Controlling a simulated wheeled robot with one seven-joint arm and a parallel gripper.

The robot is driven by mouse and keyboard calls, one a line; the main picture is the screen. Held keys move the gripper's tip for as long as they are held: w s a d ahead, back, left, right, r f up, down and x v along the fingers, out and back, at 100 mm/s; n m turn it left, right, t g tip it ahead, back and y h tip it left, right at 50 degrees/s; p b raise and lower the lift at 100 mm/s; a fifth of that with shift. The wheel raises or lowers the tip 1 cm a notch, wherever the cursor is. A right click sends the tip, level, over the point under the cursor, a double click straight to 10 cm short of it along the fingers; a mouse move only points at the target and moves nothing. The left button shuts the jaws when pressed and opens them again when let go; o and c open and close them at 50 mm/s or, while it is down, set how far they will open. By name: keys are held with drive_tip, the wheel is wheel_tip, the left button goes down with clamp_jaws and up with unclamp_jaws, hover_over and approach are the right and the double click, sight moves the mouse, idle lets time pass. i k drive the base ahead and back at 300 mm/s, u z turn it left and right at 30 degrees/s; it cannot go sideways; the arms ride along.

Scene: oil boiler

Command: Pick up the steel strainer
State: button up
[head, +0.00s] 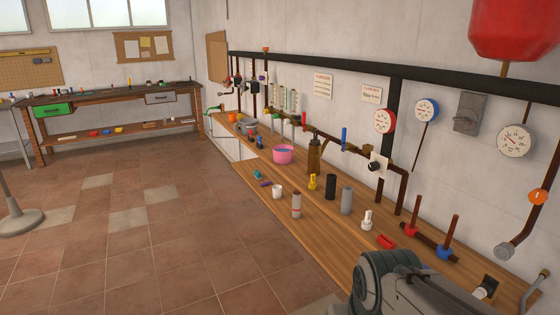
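Two upright cylinders stand close together on the wooden bench, right of its middle, in the head view. The grey one (347,200) looks most like the steel strainer, though at this size I cannot make out any mesh. The black cylinder (331,186) stands just left of it, with a small gap or none. The grey cylinder stands free of any holder and nothing covers its front.
A yellow fitting (312,182), a cylinder with a red band (296,205), a white cup (277,191), a white bottle (367,219) and a red piece (386,241) stand nearby. Pipes with gauges (384,121) run behind.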

sight(314, 142)
drive_tip(key=u, duration=0.1)
drive_tip(key=i, duration=1.15)
drive_tip(key=u, duration=0.95)
drive_tip(key=i, duration=1.6)
drive_tip(key=z, duration=0.9)
drive_tip(key=i, duration=0.95)
drive_tip(key=z, duration=0.7)
